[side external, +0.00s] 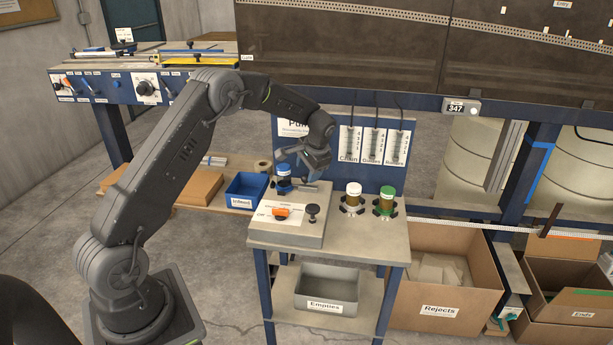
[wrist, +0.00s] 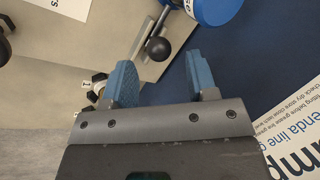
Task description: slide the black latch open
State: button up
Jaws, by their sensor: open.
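A metal rod with a black ball end (wrist: 157,48), which looks like the latch, shows in the wrist view beside a blue-lidded jar (wrist: 214,8). My gripper (wrist: 160,68) is open and empty. Its blue fingers are spread to either side of the ball's line, with the ball just beyond the fingertips. I cannot tell whether they touch it. In the side view my gripper (side external: 316,165) is low at the back of the small bench, just right of the blue-lidded jar (side external: 284,178). The latch is too small there to make out its position.
A panel on the bench (side external: 258,240) carries an orange switch (side external: 281,212) and a black knob (side external: 312,212). White-lidded (side external: 352,196) and green-lidded (side external: 386,200) jars stand to the right. A blue sign board (side external: 282,130) rises behind. A blue bin (side external: 246,190) is at left.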

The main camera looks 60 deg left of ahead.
aim_at(306, 175)
jog(key=shift+x, duration=1.55)
grip_shut()
